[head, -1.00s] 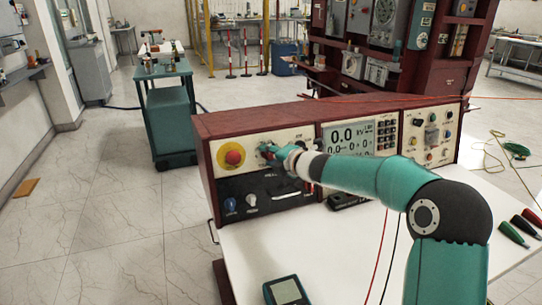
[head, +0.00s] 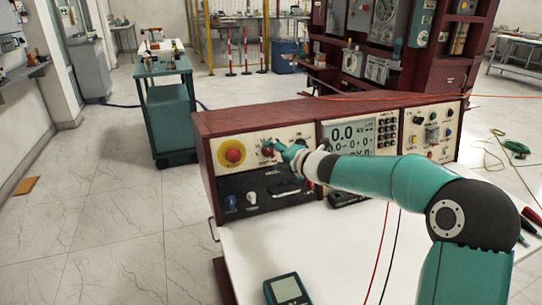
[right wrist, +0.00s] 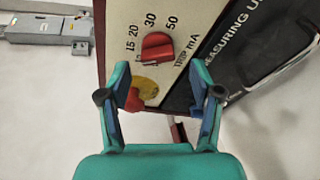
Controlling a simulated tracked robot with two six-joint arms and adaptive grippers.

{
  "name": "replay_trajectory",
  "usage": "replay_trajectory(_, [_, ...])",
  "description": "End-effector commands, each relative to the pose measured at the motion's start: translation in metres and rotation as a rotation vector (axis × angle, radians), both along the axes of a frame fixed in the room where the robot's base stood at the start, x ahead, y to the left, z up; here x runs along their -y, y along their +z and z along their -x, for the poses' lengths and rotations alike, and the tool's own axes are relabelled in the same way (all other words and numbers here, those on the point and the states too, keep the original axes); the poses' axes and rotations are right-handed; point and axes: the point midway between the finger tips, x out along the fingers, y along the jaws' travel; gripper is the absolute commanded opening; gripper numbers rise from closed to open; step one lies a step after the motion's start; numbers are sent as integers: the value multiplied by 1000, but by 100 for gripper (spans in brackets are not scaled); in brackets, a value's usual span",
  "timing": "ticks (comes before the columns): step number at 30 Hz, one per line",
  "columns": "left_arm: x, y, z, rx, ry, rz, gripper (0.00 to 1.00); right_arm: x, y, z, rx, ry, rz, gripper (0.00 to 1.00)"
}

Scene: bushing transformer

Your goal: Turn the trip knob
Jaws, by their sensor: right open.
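The trip knob (right wrist: 157,47) is a red knob on a cream panel, with 15, 20, 30, 50 and "TRIP mA" printed around it. In the head view, the red knob (head: 267,151) shows small beside my fingers. My right gripper (right wrist: 161,82) is open and empty in the right wrist view. The knob appears across the gap, just beyond the fingertips, and neither finger visibly touches it. In the head view, my right gripper (head: 275,147) is at the panel's upper left part. My left gripper is not in view.
A red stop button on a yellow plate (head: 233,154) sits left of the knob. A black panel (head: 265,188) with knobs and a handle lies below. A digital display (head: 350,136) is to the right. A handheld meter (head: 287,290) lies on the white tabletop (head: 335,250).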

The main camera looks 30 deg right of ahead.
Motion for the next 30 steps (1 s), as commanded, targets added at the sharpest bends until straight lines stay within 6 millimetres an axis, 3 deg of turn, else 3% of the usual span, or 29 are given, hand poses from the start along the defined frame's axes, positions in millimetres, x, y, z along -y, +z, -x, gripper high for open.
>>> replay_trajectory(6, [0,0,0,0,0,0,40,1,14,44,1,-1,2,65])
replay_trajectory(12, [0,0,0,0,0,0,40,0,23,75,-1,0,2,65])
replay_trajectory(18, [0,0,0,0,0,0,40,-1,26,87,-2,2,0,65])
replay_trajectory(25, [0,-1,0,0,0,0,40,-1,26,87,-3,3,1,65])
replay_trajectory(30, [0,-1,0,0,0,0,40,-3,29,87,9,-2,-51,39])
